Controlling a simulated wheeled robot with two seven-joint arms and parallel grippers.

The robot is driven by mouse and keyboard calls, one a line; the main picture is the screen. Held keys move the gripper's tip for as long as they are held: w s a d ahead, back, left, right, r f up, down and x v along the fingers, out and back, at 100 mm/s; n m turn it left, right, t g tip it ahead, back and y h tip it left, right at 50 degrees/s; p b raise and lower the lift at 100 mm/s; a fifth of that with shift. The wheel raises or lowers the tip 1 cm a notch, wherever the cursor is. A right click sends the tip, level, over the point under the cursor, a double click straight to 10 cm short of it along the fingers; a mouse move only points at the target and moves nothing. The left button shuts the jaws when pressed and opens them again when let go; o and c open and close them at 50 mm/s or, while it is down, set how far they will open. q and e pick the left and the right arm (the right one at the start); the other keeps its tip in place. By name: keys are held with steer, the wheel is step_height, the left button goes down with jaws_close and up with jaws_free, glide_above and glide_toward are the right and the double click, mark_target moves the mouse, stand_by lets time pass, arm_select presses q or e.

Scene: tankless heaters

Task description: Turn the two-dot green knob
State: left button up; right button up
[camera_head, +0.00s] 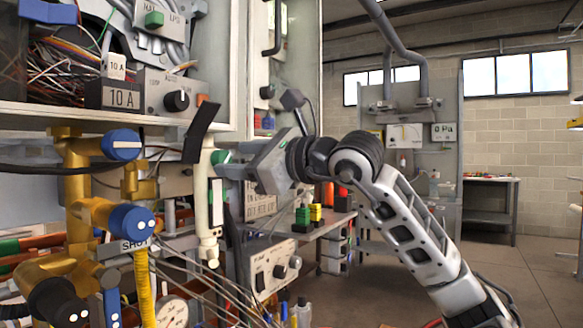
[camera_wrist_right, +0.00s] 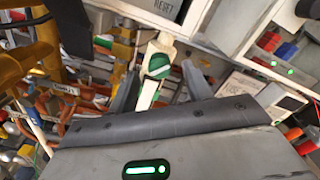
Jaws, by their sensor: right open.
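A green knob (camera_head: 221,157) sits on an upright white fitting at the middle left of the head view. In the right wrist view the green knob (camera_wrist_right: 157,65) has a white band across it and lies between my fingertips. I cannot make out dots on it. My right gripper (camera_head: 228,165) reaches it from the right, with the fingers partly hidden in the head view. In the wrist view the right gripper (camera_wrist_right: 160,74) is open, one finger to each side of the knob. I cannot tell whether they touch it. My left gripper is not in view.
Another green knob (camera_head: 154,19) is on a panel at the upper left. A black lever (camera_head: 201,131) rises beside the white fitting. Brass valves with blue knobs (camera_head: 132,222) crowd the left. Open floor (camera_head: 520,265) lies right.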

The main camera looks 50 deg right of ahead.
arm_select(q)
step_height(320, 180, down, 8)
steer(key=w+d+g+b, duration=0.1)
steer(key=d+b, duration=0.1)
steer(key=b, duration=0.2)
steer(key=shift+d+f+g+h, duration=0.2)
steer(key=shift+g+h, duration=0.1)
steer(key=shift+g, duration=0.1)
arm_select(e)
steer(key=s+d, duration=0.1)
steer(key=s, duration=1.3)
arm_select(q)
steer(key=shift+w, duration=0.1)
